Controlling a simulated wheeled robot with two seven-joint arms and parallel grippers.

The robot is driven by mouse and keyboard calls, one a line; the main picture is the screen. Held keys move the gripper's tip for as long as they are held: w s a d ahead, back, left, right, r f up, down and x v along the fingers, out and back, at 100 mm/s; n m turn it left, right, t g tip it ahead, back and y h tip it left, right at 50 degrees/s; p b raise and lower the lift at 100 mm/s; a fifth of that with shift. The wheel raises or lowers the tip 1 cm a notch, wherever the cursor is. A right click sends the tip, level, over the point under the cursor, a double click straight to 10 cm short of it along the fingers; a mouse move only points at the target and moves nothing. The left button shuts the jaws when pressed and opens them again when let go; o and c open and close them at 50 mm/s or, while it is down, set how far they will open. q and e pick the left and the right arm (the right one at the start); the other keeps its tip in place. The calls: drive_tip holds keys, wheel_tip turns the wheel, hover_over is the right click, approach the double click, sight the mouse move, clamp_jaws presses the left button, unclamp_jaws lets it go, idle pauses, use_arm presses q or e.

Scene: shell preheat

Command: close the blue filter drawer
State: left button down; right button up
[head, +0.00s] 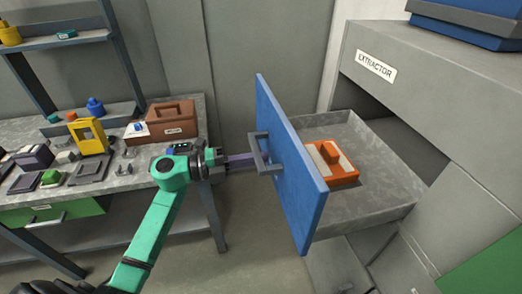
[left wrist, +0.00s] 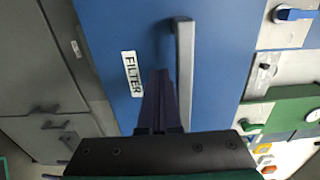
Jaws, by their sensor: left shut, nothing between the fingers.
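The blue filter drawer (head: 287,160) stands pulled out from the grey extractor cabinet, its grey tray (head: 385,205) showing behind the blue front. A grey bar handle (head: 256,153) sits on the front. My left gripper (head: 250,160) is shut and empty, its fingers pointing at the drawer front by the handle. In the left wrist view the closed fingertips (left wrist: 159,75) lie between the white FILTER label (left wrist: 132,74) and the handle (left wrist: 184,75). I cannot tell whether they touch the front. My right gripper is not in view.
An orange filter block (head: 333,163) lies in the open tray. The extractor cabinet (head: 430,85) rises at right. At left, a workbench (head: 130,165) holds a brown toolbox (head: 171,120), a yellow frame (head: 89,136) and several small parts. Floor shows between bench and drawer.

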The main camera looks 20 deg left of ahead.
use_arm(q)
drive_tip(key=shift+w+d+r, duration=0.1)
drive_tip(key=shift+w+d, duration=0.05)
drive_tip(key=shift+d, duration=0.25)
drive_tip(key=shift+w+f, duration=0.2)
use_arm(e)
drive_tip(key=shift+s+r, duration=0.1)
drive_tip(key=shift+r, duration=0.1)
use_arm(q)
drive_tip(key=shift+d, duration=0.1)
